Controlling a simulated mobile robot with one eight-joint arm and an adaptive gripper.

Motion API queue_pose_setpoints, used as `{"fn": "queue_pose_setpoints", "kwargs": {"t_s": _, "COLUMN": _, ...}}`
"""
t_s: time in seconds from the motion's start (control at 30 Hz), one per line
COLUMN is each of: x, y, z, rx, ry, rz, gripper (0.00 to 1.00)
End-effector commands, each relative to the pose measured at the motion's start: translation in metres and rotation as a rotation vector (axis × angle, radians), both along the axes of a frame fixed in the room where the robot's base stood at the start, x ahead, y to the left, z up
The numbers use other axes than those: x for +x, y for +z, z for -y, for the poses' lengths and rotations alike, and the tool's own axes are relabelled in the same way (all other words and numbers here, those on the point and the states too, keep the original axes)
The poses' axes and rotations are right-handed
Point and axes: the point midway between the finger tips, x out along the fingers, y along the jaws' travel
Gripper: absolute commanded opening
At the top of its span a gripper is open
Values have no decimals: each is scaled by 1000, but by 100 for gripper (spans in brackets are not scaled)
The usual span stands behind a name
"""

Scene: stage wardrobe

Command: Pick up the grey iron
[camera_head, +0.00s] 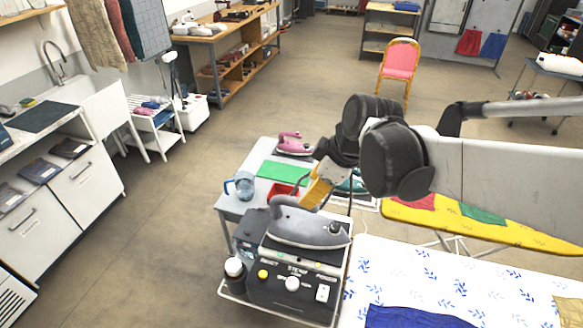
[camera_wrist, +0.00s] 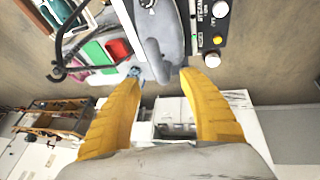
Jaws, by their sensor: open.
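The grey iron (camera_head: 305,230) rests on top of the black steam station (camera_head: 290,284) with its handle upward. My gripper (camera_head: 314,194) has yellow fingers and is just above and behind the iron in the head view. In the wrist view my gripper (camera_wrist: 162,77) is open, and the grey iron (camera_wrist: 170,28) lies beyond the fingertips. The end of its handle appears between the two tips. I cannot tell whether a finger touches it.
A pink iron (camera_head: 294,144), a green mat (camera_head: 282,170), a red tray (camera_head: 283,190) and a blue jug (camera_head: 241,186) are on the table behind. A dark bottle (camera_head: 235,275) stands left of the station. A yellow ironing board (camera_head: 510,233) is at right.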

Motion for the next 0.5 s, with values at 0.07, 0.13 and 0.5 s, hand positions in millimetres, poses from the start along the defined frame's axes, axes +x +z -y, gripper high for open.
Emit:
{"fn": "queue_pose_setpoints", "kwargs": {"t_s": 0.07, "x": 7, "y": 6, "z": -6, "rx": -5, "ry": 52, "rz": 1, "gripper": 50}}
{"fn": "queue_pose_setpoints", "kwargs": {"t_s": 0.13, "x": 10, "y": -1, "z": -10, "rx": -8, "ry": 77, "rz": 3, "gripper": 50}}
{"fn": "queue_pose_setpoints", "kwargs": {"t_s": 0.5, "x": 25, "y": -48, "z": -25, "rx": -9, "ry": 80, "rz": 4, "gripper": 50}}
